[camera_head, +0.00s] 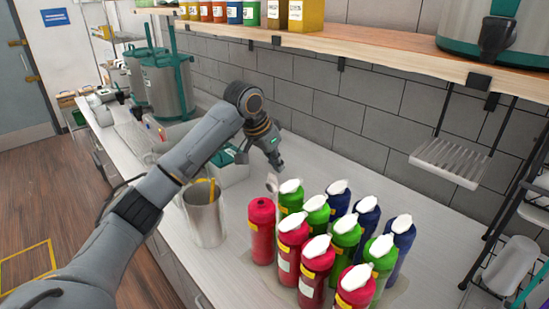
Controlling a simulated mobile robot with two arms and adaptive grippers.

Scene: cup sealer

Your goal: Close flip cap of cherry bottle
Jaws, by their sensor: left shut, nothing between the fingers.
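Several red, green and blue bottles stand in a tight group on the counter. The leftmost red bottle (261,232), which I take as the cherry bottle, shows a bare red top. A small white flip cap (271,183) stands up just above and behind that top, and looks open. The other bottles have white caps lying over their tops. My left gripper (277,164) is shut and empty, pointing down above and behind the red bottle, a little apart from the raised cap. My right gripper is not in view.
A steel pitcher (205,222) with a yellow-handled item stands left of the bottles, under my left arm. A white and teal container (229,166) sits behind it. A wooden shelf (350,52) runs above along the tiled wall. A wire rack (510,200) stands at right.

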